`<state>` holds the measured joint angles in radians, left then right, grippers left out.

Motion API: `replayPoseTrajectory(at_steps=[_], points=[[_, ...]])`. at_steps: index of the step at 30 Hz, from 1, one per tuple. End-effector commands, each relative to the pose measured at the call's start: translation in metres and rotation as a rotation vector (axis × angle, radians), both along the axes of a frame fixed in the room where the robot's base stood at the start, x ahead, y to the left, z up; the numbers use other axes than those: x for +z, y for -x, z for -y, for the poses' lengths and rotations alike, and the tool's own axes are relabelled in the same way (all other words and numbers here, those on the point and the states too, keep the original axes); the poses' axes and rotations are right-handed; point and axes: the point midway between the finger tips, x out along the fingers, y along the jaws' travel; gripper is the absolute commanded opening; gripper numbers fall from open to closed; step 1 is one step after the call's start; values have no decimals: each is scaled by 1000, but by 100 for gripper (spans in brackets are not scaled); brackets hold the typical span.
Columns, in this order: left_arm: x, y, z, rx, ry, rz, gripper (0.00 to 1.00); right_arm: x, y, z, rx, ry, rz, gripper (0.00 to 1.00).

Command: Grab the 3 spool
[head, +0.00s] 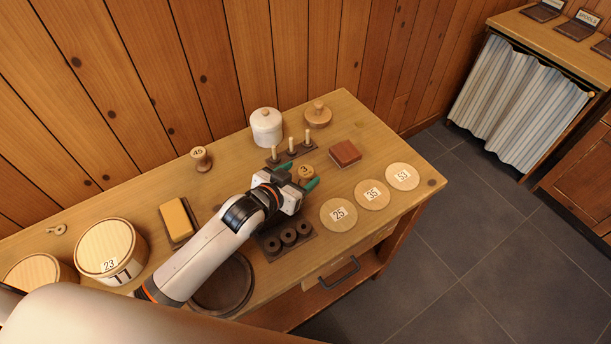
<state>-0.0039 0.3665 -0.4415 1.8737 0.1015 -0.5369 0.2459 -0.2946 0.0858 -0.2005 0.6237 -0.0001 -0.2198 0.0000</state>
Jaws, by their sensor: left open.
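The spool marked 3 (306,170) is a small wooden spool with its round labelled top facing up, on the wooden table. My left gripper (299,174) reaches it from the left. Its two green-tipped fingers are apart, one on the far left side of the spool and one on its near right side. The spool's lower part is hidden by the gripper, and I cannot tell whether a finger touches it. My right gripper is not in view.
A pegged rack (291,151) and a white lidded jar (266,126) stand just behind. A red-brown block (345,153) lies to the right. Round discs 25 (338,223), 35 (382,193) and 53 (413,176) line the right. Spool 45 (201,157) stands at the back left.

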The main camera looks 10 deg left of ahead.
Motion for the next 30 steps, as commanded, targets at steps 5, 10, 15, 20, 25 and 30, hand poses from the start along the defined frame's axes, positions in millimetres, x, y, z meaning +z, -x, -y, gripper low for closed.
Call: replayPoseTrajectory(at_steps=[5,10,15,20,25,30], points=[[-9,-22,10,0,1,0,65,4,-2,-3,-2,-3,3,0],[-13,-30,13,0,0,1,65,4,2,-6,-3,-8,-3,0],[-13,-30,13,-1,1,1,65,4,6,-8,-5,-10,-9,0],[-14,-30,13,-1,1,0,44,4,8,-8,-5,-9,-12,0],[-14,-30,13,0,1,0,17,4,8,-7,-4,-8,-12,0],[-13,-30,13,0,1,0,17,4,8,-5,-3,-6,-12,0]])
